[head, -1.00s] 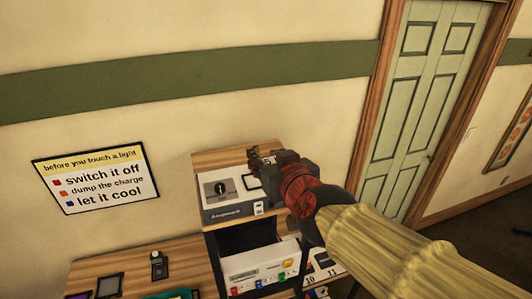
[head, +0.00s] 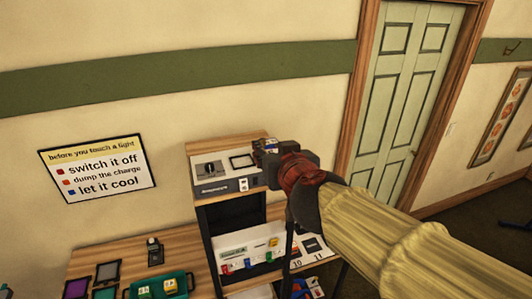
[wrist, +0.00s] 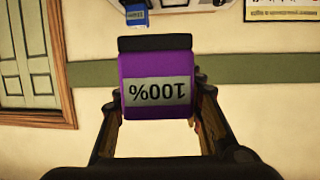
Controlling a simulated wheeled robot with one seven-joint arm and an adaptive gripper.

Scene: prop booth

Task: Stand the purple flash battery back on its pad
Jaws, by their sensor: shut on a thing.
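The purple flash battery (wrist: 158,88) fills the middle of the wrist view, with a black end cap at the top and a grey label whose "100%" reads upside down in the picture. My gripper (wrist: 160,120) is shut on it, one finger on each side. In the head view my gripper (head: 268,148) is by the right end of the cabinet top (head: 205,150); the battery is mostly hidden there. A purple pad with a dark frame (head: 76,289) lies on the wooden table at lower left, apart from my gripper.
A grey pad (head: 108,270) and a green pad (head: 104,293) lie near the purple one. A green tray (head: 190,283) holds yellow-topped items. A small black device (head: 154,252) stands behind it. A grey unit with a dial (head: 212,180) sits on the cabinet. A lower shelf holds small coloured items.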

